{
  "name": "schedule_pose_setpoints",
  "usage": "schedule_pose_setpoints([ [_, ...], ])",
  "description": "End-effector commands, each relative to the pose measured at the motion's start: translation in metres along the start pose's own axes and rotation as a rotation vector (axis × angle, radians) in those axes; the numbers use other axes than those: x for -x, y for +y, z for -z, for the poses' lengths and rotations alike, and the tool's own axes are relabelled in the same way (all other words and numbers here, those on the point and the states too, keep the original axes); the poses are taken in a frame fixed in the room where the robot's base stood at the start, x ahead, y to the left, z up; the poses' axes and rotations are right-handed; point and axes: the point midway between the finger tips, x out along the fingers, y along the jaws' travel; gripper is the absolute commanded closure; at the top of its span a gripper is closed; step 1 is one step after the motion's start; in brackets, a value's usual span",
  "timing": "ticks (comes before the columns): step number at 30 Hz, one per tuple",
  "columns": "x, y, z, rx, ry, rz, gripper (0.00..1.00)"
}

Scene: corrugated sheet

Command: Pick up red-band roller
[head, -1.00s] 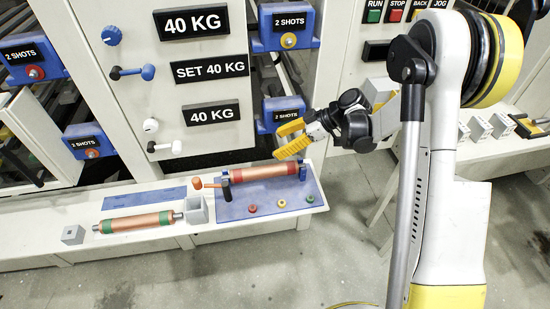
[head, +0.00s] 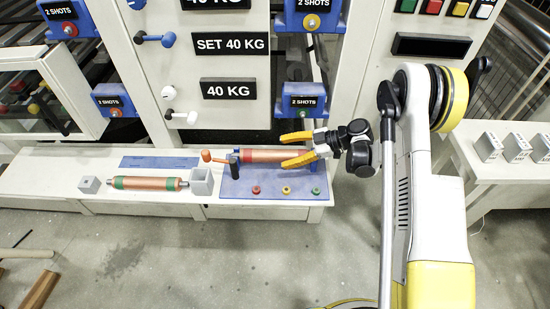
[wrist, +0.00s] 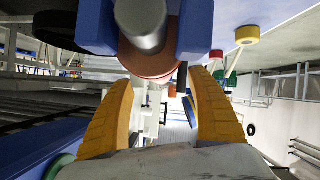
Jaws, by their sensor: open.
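The red-band roller (head: 262,156), copper-coloured with a red band showing at its left end, lies across the blue fixture plate (head: 240,189) on the bench. Its right end is partly hidden by my gripper (head: 283,150). My gripper is open, with its yellow fingers pointing left at the roller's right end. In the wrist view the roller's grey shaft end (wrist: 142,22) and round face sit at the top centre between blue support posts (wrist: 195,30). The open yellow fingers (wrist: 160,110) are spread below it with nothing between them. I cannot tell if they touch the roller.
A green-band roller (head: 150,183) lies to the left between two grey blocks. An orange-knobbed crank (head: 207,156) stands at the fixture's left. Red, yellow and green buttons (head: 286,190) line its front. Blue "2 SHOTS" boxes (head: 305,100) and a labelled panel rise behind.

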Motion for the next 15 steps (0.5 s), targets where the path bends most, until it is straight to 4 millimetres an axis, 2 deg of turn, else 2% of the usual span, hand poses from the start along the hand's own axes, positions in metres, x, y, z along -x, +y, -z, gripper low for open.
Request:
schedule_pose_setpoints([
  [4, -0.026, -0.002, -0.009, 0.000, 0.000, 0.002, 0.32],
  [7, -0.040, -0.002, -0.007, 0.001, 0.000, 0.002, 0.32],
  [15, -0.043, 0.000, -0.005, -0.001, -0.001, 0.000, 0.33],
])
